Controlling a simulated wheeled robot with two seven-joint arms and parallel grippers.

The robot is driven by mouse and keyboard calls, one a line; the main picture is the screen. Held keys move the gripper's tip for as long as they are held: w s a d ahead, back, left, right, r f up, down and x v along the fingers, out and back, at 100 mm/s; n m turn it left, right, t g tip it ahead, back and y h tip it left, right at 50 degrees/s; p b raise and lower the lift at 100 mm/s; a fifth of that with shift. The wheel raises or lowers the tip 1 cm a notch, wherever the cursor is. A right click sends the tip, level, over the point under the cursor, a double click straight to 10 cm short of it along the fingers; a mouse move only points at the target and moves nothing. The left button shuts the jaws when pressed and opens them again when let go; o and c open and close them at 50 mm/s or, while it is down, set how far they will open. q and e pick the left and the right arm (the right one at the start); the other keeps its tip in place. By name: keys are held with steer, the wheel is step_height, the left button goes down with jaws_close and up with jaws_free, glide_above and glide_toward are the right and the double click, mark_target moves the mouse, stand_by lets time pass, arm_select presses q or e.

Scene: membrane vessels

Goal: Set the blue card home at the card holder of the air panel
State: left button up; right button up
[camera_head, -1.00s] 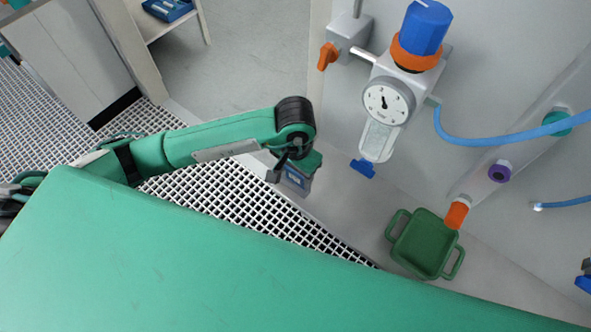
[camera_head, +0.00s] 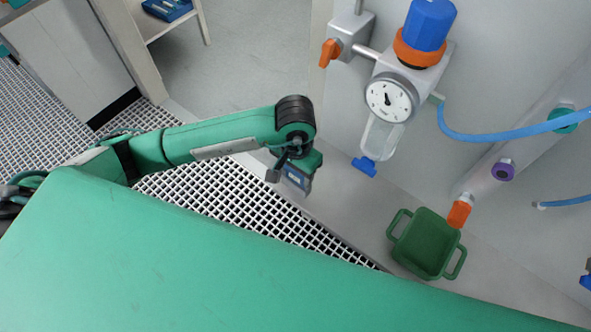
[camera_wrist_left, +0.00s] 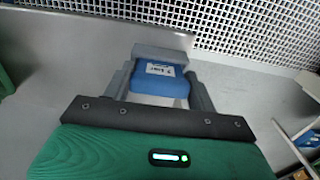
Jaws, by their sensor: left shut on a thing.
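My left gripper (camera_head: 297,180) hangs from the arm that comes in from the left, in front of the air panel's lower left side. In the left wrist view its fingers (camera_wrist_left: 159,88) are shut on the blue card (camera_wrist_left: 155,86), which has a white label. A grey piece lies across the card's far end, and I cannot tell whether it belongs to the fingers. The card is a small blue patch in the head view (camera_head: 296,178). The air panel (camera_head: 480,85) stands at the right. I cannot make out its card holder. My right gripper is not in view.
The panel carries a regulator with a blue knob (camera_head: 430,22), a gauge (camera_head: 389,99), an orange valve handle (camera_head: 329,53) and a blue hose (camera_head: 510,135). A green two-handled tub (camera_head: 426,244) stands below. White floor grating (camera_head: 210,205) lies under the arm.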

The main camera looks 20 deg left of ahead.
arm_select(q)
steer(key=shift+s+a+f+b, duration=0.15)
steer(key=shift+a+f+b, duration=0.05)
steer(key=shift+f+b, duration=0.2)
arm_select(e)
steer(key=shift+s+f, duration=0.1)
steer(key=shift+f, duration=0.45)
arm_select(q)
steer(key=o, duration=1)
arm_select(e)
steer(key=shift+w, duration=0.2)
arm_select(q)
steer(key=shift+w+d, duration=0.25)
steer(key=shift+d, duration=0.05)
steer(key=r, duration=1.4)
steer(key=shift+s+a+r+b, duration=0.35)
steer(key=shift+a, duration=0.05)
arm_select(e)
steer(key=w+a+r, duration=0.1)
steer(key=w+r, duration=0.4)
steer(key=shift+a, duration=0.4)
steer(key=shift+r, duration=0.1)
